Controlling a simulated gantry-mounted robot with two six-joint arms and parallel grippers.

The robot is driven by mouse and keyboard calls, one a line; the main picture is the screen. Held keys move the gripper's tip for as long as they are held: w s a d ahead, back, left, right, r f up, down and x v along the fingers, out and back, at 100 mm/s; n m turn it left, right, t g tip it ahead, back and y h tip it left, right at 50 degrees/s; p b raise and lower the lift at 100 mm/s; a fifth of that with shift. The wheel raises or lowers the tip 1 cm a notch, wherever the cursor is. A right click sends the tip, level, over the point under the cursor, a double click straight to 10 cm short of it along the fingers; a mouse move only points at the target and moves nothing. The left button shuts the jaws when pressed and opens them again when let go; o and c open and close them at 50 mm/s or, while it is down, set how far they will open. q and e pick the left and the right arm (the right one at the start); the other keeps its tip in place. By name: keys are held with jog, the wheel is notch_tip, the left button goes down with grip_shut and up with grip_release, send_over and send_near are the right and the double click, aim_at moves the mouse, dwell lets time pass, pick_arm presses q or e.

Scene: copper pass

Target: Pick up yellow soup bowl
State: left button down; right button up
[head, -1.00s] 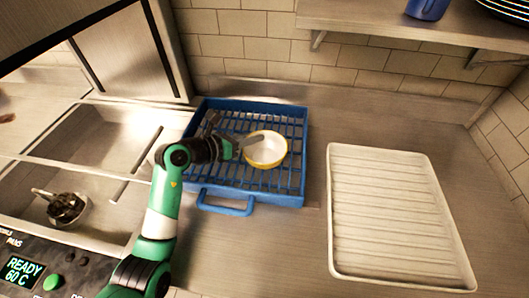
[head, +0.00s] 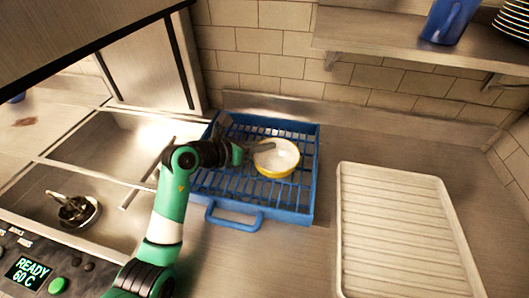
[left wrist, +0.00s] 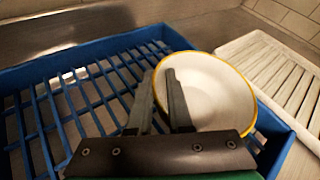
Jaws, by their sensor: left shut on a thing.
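The yellow soup bowl (head: 277,158), white inside with a yellow rim and outside, is over the right part of the blue rack. My left gripper (head: 262,147) reaches in from the left and is shut on the bowl's near-left rim. In the left wrist view the bowl (left wrist: 215,92) is tilted toward the camera, and the fingers (left wrist: 172,100) overlap its left rim, one finger in front of the white inside. I cannot tell whether the bowl's underside touches the rack. My right gripper is not in view.
The blue rack (head: 232,219) has raised walls and a front handle. A ribbed white tray (head: 345,230) lies to its right. Steel basins with a small metal bowl (head: 78,212) are at left. A shelf (head: 400,38) with a blue jug (head: 450,20) overhangs the back right.

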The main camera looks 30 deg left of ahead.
pick_arm(q)
jog(key=s+d+r, duration=0.7)
jog(key=s+r, duration=0.3)
jog(key=s, duration=0.2)
jog(key=shift+d+p, duration=0.2)
jog(key=shift+p, duration=0.2)
jog(key=shift+w, duration=0.15)
